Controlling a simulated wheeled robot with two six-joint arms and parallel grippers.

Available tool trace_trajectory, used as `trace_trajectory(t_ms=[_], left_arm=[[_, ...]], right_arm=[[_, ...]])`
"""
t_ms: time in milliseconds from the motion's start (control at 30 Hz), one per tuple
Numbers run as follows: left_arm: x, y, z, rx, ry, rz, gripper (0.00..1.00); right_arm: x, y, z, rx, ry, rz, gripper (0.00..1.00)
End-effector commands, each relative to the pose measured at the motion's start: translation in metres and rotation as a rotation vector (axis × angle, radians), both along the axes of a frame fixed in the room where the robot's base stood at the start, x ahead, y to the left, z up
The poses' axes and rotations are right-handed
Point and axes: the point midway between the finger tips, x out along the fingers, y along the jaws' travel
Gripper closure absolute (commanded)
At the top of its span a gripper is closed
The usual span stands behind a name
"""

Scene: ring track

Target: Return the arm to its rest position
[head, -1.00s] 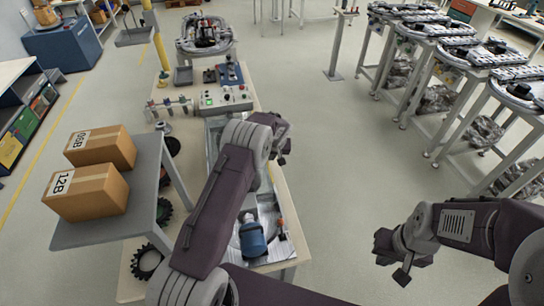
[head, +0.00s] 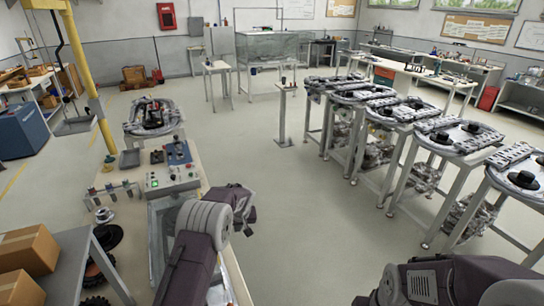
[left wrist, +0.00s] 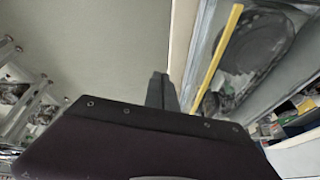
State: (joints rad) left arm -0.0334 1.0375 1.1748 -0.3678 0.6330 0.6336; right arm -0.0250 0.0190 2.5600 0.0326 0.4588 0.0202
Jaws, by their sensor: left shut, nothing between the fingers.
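My left arm rises from the bottom of the head view over the workbench, and its left gripper (head: 247,222) is above the bench's right edge, over or near the floor. In the left wrist view the left gripper's fingers (left wrist: 160,92) are together with nothing between them. My right arm (head: 430,284) shows at the bottom right of the head view. Its fingers are below the picture's edge.
The workbench (head: 235,273) carries a control box (head: 173,177) with a green light. Cardboard boxes (head: 28,248) sit on a grey stand at left. Several ring track tables (head: 455,137) stand at right. A grey post (head: 283,110) stands beyond the open floor.

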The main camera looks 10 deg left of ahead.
Motion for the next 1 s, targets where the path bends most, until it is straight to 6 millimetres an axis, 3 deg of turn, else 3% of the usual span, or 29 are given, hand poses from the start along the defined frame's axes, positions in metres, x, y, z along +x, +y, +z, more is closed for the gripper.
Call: trace_trajectory(t_ms=[67, 167, 267, 367, 400, 533, 600, 700, 800, 1000], left_arm=[[0.009, 0.000, 0.020, -0.001, -0.041, 0.001, 1.00], [0.015, 0.000, 0.071, -0.006, -0.116, 0.003, 1.00], [-0.015, -0.002, 0.109, -0.033, -0.128, 0.018, 1.00], [-0.068, -0.009, 0.128, -0.067, -0.099, 0.004, 1.00], [-0.094, -0.012, 0.130, -0.080, -0.078, -0.009, 1.00], [-0.192, -0.024, 0.117, -0.119, 0.019, -0.076, 1.00], [-0.246, -0.030, 0.100, -0.139, 0.085, -0.121, 1.00], [-0.305, -0.036, 0.076, -0.158, 0.182, -0.181, 1.00], [-0.340, -0.041, 0.057, -0.170, 0.259, -0.235, 1.00], [-0.337, -0.042, 0.057, -0.154, 0.254, -0.322, 1.00]], right_arm=[[0.000, 0.000, -0.003, 0.000, 0.000, 0.000, 1.00], [0.000, 0.000, -0.007, 0.000, 0.000, 0.000, 1.00], [0.000, 0.000, -0.013, 0.000, 0.000, 0.000, 1.00], [0.000, 0.000, -0.018, 0.000, 0.000, 0.000, 1.00], [0.000, 0.000, -0.019, 0.000, 0.000, 0.000, 1.00], [0.000, 0.000, -0.024, 0.000, 0.000, 0.000, 1.00], [0.000, 0.000, -0.025, 0.000, 0.000, 0.000, 1.00], [0.000, 0.000, -0.024, 0.000, 0.000, 0.000, 1.00], [0.000, 0.000, -0.023, 0.000, 0.000, 0.000, 1.00], [0.000, 0.000, -0.023, 0.000, 0.000, 0.000, 1.00]])
